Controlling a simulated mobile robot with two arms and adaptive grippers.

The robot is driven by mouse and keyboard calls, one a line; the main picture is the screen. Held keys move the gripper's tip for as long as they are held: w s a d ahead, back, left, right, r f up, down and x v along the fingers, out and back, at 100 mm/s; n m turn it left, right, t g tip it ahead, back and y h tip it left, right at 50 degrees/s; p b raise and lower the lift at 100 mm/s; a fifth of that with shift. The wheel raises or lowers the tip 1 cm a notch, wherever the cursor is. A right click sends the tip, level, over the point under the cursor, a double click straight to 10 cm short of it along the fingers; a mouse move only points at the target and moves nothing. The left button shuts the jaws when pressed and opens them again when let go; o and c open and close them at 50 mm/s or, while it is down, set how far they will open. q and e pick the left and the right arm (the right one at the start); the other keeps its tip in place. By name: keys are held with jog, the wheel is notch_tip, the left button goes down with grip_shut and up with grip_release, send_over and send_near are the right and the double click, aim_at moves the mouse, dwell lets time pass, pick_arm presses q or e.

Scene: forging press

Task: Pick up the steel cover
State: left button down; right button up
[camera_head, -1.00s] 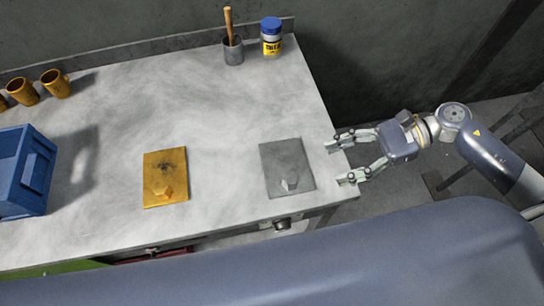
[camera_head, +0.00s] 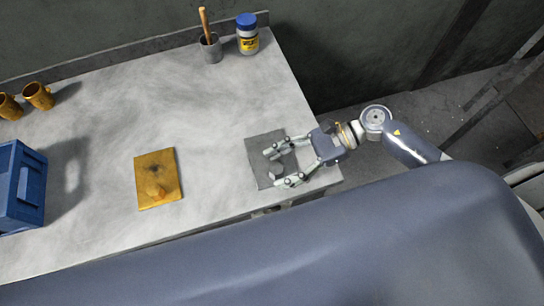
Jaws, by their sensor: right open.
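The steel cover (camera_head: 256,152) is a flat grey plate with a small raised knob (camera_head: 276,170), lying at the right end of the workbench. My right gripper (camera_head: 273,167) is open over the cover, with one finger on the far side of the knob and one on the near side. Its fingers hide part of the plate. I cannot tell whether they touch the knob. My left gripper is not in view.
A yellow plate (camera_head: 158,167) with a similar knob lies left of the cover on the bench (camera_head: 180,105). A blue crate (camera_head: 20,188) and brass mugs (camera_head: 38,96) are at the left. A pot (camera_head: 211,50) and a blue-lidded jar (camera_head: 247,40) stand at the back edge.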

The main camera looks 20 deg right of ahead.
grip_shut()
jog(key=shift+w+r, duration=0.1)
jog(key=shift+r, duration=0.1)
dwell(0.3)
